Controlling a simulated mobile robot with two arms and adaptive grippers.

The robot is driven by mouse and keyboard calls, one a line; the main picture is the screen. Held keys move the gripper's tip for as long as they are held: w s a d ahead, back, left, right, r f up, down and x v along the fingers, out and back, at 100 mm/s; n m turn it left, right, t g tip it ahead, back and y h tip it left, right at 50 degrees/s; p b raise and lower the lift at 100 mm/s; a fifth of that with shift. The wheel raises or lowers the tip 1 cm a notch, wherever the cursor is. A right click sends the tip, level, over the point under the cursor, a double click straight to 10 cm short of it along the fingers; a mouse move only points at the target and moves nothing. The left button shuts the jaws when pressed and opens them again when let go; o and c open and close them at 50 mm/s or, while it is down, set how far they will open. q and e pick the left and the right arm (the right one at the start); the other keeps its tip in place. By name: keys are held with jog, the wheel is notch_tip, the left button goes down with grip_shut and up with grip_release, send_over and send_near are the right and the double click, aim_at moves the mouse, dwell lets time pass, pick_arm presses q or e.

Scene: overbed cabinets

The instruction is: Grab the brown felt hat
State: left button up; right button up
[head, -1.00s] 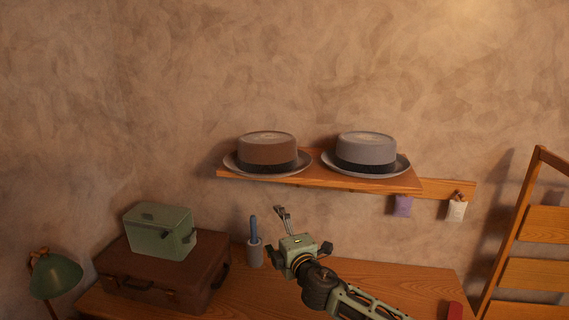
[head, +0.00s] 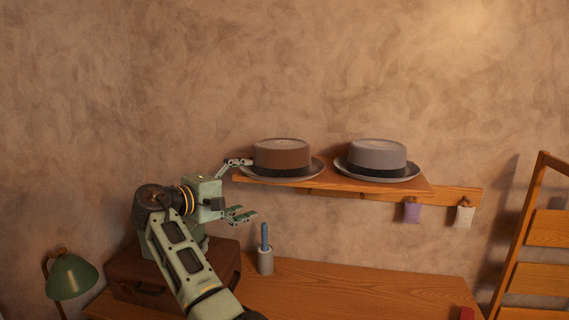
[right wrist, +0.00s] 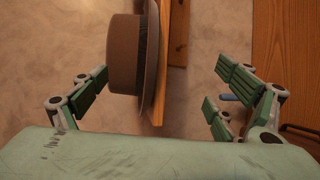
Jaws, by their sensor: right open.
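The brown felt hat (head: 282,155) with a dark band sits upright on the left end of the wall shelf. My right gripper (head: 246,188) is open just left of the hat, one finger near brim height and the other below the shelf. In the right wrist view the brown hat (right wrist: 126,52) and shelf edge lie between the spread fingers of the right gripper (right wrist: 160,75). One finger is close to the hat's crown; whether it touches cannot be told. My left gripper is not in view.
A grey hat (head: 377,156) sits beside it on the wooden shelf (head: 330,184). Small sachets (head: 411,211) hang below right. A blue-handled item in a holder (head: 265,260) stands on the desk (head: 370,290). A green lamp (head: 72,277) and brown suitcase (head: 135,278) are at left.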

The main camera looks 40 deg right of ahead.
send_near(276, 165)
jog(key=shift+g+h, duration=0.3)
jog(key=shift+h, duration=0.1)
jog(key=d+p, duration=0.1)
jog(key=d, duration=0.1)
jog(key=d+p, duration=0.1)
jog(key=w+d+f+p, duration=0.1)
jog(key=d+p, duration=0.1)
jog(key=shift+w+d, duration=0.1)
jog(key=shift+d, duration=0.2)
jog(key=shift+d+f, duration=0.2)
jog(key=shift+d, duration=0.2)
jog(key=shift+w+a, duration=0.1)
jog(key=shift+a, duration=0.05)
jog(key=shift+c, duration=1)
grip_shut()
